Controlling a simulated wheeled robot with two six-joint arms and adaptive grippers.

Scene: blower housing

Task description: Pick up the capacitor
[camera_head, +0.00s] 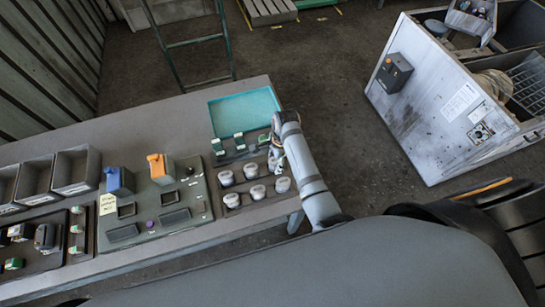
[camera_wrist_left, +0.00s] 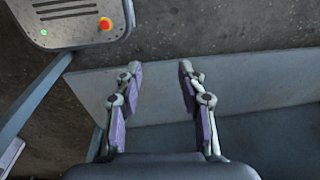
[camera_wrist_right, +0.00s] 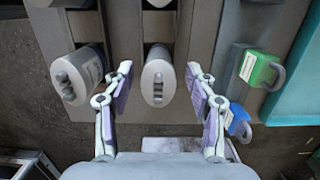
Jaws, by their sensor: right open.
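Several whitish-grey cylindrical capacitors (camera_head: 257,192) stand in a dark tray on the table, left of my right arm in the head view. In the right wrist view one capacitor (camera_wrist_right: 158,82) with small terminals lies between the spread fingers of my right gripper (camera_wrist_right: 159,96). The gripper is open, and I cannot tell whether the fingers touch it. Another capacitor (camera_wrist_right: 77,78) is just left of the left finger. My right gripper (camera_head: 277,157) is partly hidden by its own arm in the head view. My left gripper (camera_wrist_left: 160,78) is open and empty in its wrist view.
Green (camera_wrist_right: 259,69) and blue (camera_wrist_right: 236,120) parts sit close to the right finger. A teal bin (camera_head: 245,110) stands behind the tray. A panel with blue and orange parts (camera_head: 160,168) lies to the left. A white cabinet (camera_head: 440,110) stands right, across open floor.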

